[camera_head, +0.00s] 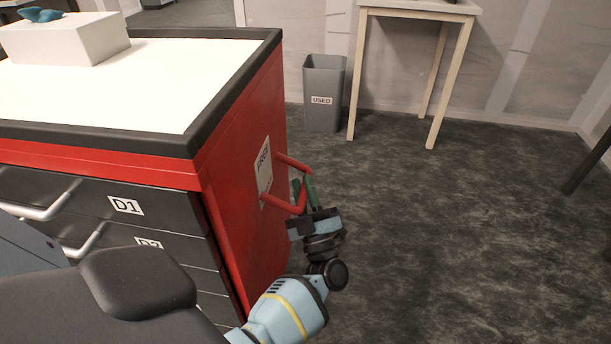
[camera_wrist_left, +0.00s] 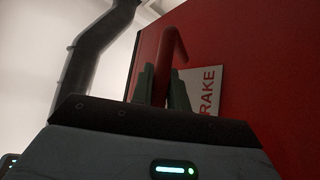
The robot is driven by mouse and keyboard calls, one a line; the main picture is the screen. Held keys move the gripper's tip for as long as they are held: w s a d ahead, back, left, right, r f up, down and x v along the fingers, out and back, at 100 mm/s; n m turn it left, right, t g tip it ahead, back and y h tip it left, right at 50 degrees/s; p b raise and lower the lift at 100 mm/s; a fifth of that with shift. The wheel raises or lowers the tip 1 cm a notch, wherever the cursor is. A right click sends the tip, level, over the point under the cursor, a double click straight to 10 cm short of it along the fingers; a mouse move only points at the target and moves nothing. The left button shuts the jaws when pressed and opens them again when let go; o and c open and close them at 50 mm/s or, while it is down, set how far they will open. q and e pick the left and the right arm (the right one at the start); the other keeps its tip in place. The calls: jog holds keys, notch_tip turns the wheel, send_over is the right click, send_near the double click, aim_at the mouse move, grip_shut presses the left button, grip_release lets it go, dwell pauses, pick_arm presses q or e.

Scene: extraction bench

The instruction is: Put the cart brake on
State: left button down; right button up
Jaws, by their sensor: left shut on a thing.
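The red cart (camera_head: 240,180) stands at the left, with a white label (camera_head: 263,165) on its side panel. In the left wrist view the visible part of the label (camera_wrist_left: 202,90) reads "RAKE". A red bar handle (camera_head: 284,203) sticks out from the panel beside the label; the handle also shows in the left wrist view (camera_wrist_left: 168,60). My left gripper (camera_head: 304,190) is shut on this handle, its green fingers (camera_wrist_left: 163,88) on either side of the bar. The fingers hide part of the bar. My right gripper is not in view.
The cart's white top (camera_head: 140,90) has a dark rim and carries a white box (camera_head: 65,42) with a blue item on it. Black drawers face the lower left. A grey "USED" bin (camera_head: 323,100) and a table (camera_head: 410,12) stand behind.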

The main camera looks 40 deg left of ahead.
pick_arm(q)
jog(key=shift+f, duration=0.25)
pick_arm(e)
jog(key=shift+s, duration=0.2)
pick_arm(q)
jog(key=c, duration=1.4)
grip_release()
jog(key=shift+o, duration=0.2)
jog(key=shift+r, duration=0.1)
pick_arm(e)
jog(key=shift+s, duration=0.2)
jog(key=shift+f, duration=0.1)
pick_arm(q)
jog(key=b+v, duration=0.1)
jog(key=v, duration=0.7)
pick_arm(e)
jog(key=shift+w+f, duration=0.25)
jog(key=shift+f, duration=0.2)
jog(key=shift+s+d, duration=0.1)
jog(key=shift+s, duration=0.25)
